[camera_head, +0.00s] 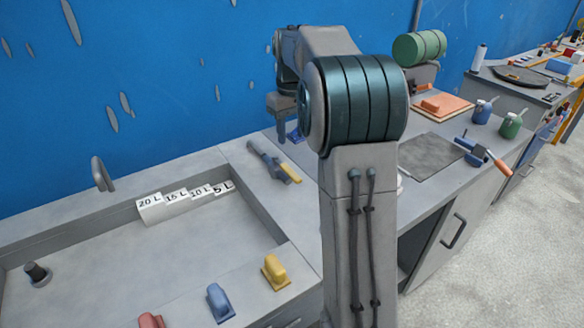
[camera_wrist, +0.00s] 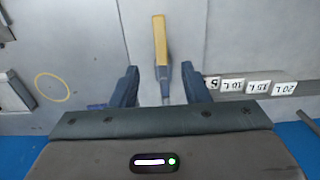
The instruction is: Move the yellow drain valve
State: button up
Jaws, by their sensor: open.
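The yellow drain valve (camera_head: 275,272) appears to be the yellow handle at the right end of a row on the sink's front rim in the head view. A blue handle (camera_head: 219,302) and a red handle (camera_head: 151,321) stand to its left. The yellow handle cannot be made out in the wrist view. My gripper (camera_wrist: 159,68) is open in the wrist view, above the counter beside the sink. A tool with a yellow grip (camera_wrist: 160,40) shows between its fingers, apart from both; whether it lies below them is unclear. In the head view my arm largely hides the gripper.
The sink basin (camera_head: 160,262) has volume labels (camera_head: 186,197) on its back wall and a dark plug-like post (camera_head: 38,273) at left. A tap (camera_head: 102,174) stands behind. The tool (camera_head: 272,162) lies right of the sink. A yellow ring (camera_wrist: 52,87) marks the counter.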

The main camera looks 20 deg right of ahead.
aim_at(291, 172)
notch_tip(291, 172, down, 12)
jog(key=shift+r+b, duration=0.1)
jog(key=shift+b, duration=0.25)
jog(key=shift+c, duration=0.3)
grip_shut()
